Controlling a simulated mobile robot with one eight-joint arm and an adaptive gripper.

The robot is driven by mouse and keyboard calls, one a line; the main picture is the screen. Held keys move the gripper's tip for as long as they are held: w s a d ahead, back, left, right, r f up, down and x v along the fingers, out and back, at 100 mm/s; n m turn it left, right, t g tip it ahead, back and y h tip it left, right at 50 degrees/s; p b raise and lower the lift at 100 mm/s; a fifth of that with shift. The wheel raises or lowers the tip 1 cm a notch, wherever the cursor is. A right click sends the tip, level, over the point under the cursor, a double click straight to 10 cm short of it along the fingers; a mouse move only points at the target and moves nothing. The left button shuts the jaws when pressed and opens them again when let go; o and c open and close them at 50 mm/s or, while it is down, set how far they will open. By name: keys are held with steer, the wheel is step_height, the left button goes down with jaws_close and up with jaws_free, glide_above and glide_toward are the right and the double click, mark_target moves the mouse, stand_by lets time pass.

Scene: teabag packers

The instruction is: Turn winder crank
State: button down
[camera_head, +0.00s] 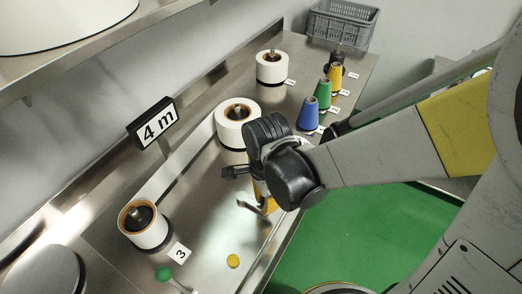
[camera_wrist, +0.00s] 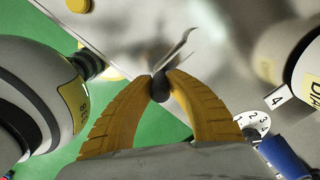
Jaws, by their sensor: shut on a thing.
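My gripper (camera_head: 266,206) reaches down over the steel worktop, its yellow fingers partly hidden behind its dark wrist. In the wrist view, both yellow fingers (camera_wrist: 161,82) are closed around a small dark knob (camera_wrist: 159,90). A thin bent metal crank arm (camera_wrist: 178,52) runs up from beside that knob. In the head view, a short piece of the metal crank (camera_head: 247,206) shows just left of the fingers. The winder's body and the crank's pivot are not clearly visible.
White rolls (camera_head: 146,229) stand along the worktop. Blue (camera_head: 308,115), green (camera_head: 323,93) and yellow cones stand near its front edge. A green-knobbed lever (camera_head: 163,273) and a yellow button (camera_head: 233,261) are nearby. A "4 m" display (camera_head: 153,122) and a grey crate (camera_head: 341,24) stand behind.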

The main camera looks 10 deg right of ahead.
steer(key=shift+s+a+m, duration=0.15)
steer(key=shift+s+m, duration=0.05)
steer(key=shift+m, duration=0.2)
steer(key=c, duration=1.3)
jaws_free()
steer(key=shift+o, duration=0.2)
step_height(320, 180, up, 12)
steer(key=shift+r, duration=0.1)
stand_by(0.4)
